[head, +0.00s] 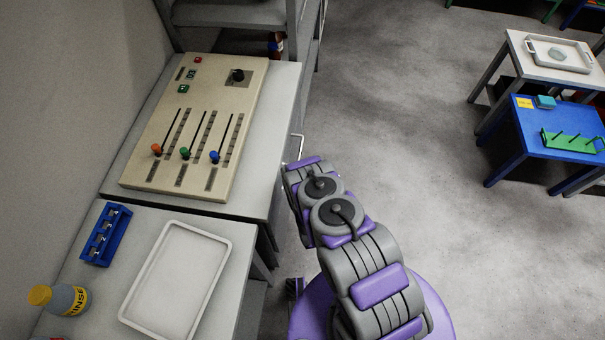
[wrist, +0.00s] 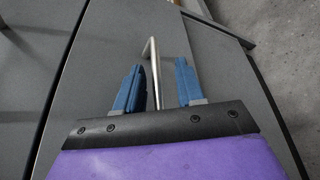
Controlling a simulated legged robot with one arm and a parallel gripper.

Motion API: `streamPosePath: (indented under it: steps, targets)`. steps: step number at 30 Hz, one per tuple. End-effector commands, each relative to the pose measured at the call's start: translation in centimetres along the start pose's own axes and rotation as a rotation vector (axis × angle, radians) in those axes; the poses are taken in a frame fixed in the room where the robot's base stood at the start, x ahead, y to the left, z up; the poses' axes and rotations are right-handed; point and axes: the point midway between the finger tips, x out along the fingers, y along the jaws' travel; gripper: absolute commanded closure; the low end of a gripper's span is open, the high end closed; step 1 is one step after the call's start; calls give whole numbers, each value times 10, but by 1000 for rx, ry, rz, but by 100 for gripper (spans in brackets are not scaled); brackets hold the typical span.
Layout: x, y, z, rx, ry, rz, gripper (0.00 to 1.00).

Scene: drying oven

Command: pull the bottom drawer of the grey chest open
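The grey chest's front (wrist: 105,45) fills most of the wrist view, with dark seams between its panels. A metal bar handle (wrist: 153,62) stands out from it. My gripper (wrist: 160,85) is open, its two blue fingers on either side of the handle, which lies nearer the left finger. I see no clear grip on it. In the head view, the chest's grey top (head: 270,125) is beside my arm, and a bit of a metal handle (head: 301,146) shows past the arm's end. My fingertips are hidden there. Which drawer this handle belongs to is not clear.
A control panel (head: 238,110) with sliders lies on the chest. In front are a white tray (head: 224,262), a blue rack (head: 97,248) and a yellow-capped bottle (head: 70,300). A blue table (head: 519,145) stands far right. The floor (head: 400,130) between is clear.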

Motion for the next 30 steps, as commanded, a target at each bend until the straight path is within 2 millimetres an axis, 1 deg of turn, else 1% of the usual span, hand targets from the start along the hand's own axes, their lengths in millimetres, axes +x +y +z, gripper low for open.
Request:
streamPosePath:
  steps: [1,4,13,25,30]
  targets:
    - [4,0,-4,-2,1,3,62]
    - [9,1,-7,-5,3,3,62]
    - [10,0,-6,-4,5,2,62]
    - [10,0,-6,-5,4,0,100]
    - [10,0,-7,-5,5,-1,100]
